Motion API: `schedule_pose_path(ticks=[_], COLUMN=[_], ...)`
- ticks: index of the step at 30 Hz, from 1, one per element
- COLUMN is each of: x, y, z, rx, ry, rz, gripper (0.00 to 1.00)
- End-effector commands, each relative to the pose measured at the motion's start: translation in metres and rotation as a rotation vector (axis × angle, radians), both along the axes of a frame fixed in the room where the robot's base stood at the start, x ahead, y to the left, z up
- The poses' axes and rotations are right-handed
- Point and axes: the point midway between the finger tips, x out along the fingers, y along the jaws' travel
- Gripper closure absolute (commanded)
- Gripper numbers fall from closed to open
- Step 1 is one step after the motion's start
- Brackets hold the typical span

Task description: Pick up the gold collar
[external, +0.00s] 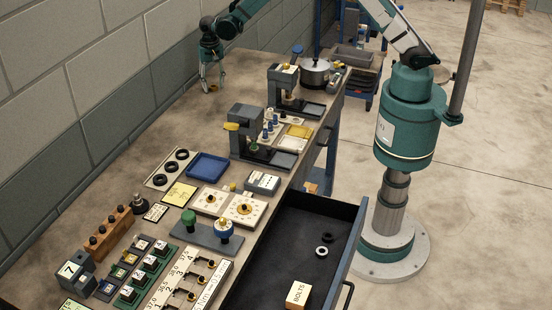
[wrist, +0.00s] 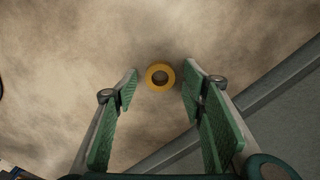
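The gold collar (wrist: 150,77) is a small yellow-gold ring with a dark hole. In the wrist view it lies flat on the brown bench top, just beyond and between my fingertips. My gripper (wrist: 159,84) is open, with its green-padded fingers apart on either side and nothing between them. In the external view my gripper (external: 211,86) points down at the far left end of the bench. The collar there is tiny and partly hidden by the fingers.
The bench top (external: 190,120) is clear around my gripper. A block wall (external: 90,110) runs close along its left side. Two presses (external: 245,125), a blue tray (external: 207,167), a steel pot (external: 315,72) and an open drawer (external: 285,260) lie nearer or to the right.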

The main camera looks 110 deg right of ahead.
Motion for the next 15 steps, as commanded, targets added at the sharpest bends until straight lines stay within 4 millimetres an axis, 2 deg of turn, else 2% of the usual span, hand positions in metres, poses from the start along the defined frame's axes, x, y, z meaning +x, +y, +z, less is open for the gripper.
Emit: schedule_pose_path(ticks=[1,6,15], x=[0.0000,0.0000,0.0000], y=[0.0000,0.0000,0.0000], z=[0.0000,0.0000,0.0005], rx=[0.000,0.000,0.000], ry=[0.000,0.000,0.000], rz=[0.000,0.000,0.000], gripper=[0.66,0.88,0.89])
